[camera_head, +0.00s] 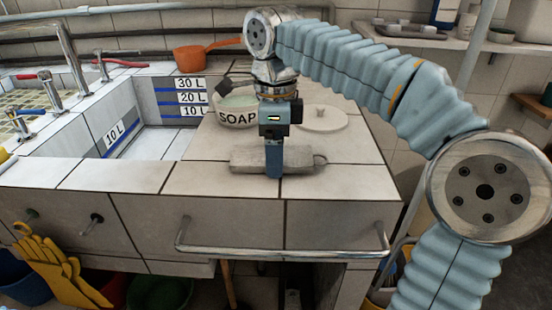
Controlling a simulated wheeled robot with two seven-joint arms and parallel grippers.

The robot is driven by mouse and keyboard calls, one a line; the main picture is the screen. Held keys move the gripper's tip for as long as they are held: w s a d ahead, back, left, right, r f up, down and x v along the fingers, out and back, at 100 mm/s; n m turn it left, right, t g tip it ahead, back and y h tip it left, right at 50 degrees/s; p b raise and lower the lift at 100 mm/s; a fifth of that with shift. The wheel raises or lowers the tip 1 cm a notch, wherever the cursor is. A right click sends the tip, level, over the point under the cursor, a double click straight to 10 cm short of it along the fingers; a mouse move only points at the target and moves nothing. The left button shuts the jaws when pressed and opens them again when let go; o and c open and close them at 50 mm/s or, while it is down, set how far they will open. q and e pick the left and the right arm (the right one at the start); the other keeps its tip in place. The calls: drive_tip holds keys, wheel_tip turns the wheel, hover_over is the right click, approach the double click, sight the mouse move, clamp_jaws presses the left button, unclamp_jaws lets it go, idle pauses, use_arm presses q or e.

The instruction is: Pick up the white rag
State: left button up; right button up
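The white rag (245,160) looks like a greyish-white folded strip. It lies flat on the tiled counter (210,181) near its front edge, with a small loop at its right end. My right gripper (274,172) points straight down at the middle of the rag and hides that part of it. Its fingers show as one narrow blue-grey column, seen edge-on, so I cannot tell whether they are open or shut on the rag. My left gripper is not in view.
A white bowl marked SOAP (233,117) stands just behind the rag, with a round white lid (323,118) to its right. An orange saucepan (190,58) sits further back. A sink basin (157,140) opens at left. A metal rail (280,254) runs along the counter front.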

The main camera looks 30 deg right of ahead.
drive_tip(key=c, duration=0.6)
drive_tip(key=shift+c, duration=0.2)
drive_tip(key=shift+r, duration=0.1)
drive_tip(key=shift+r, duration=0.25)
wheel_tip(320, 180, up, 3)
drive_tip(key=shift+f+p, duration=0.1)
drive_tip(key=shift+p, duration=0.45)
drive_tip(key=s+a+r+p, duration=0.2)
drive_tip(key=s+a+r, duration=0.5)
drive_tip(key=a+r, duration=0.2)
drive_tip(key=a, duration=0.2)
drive_tip(key=shift+s+a+r, duration=0.25)
drive_tip(key=shift+s+a, duration=0.15)
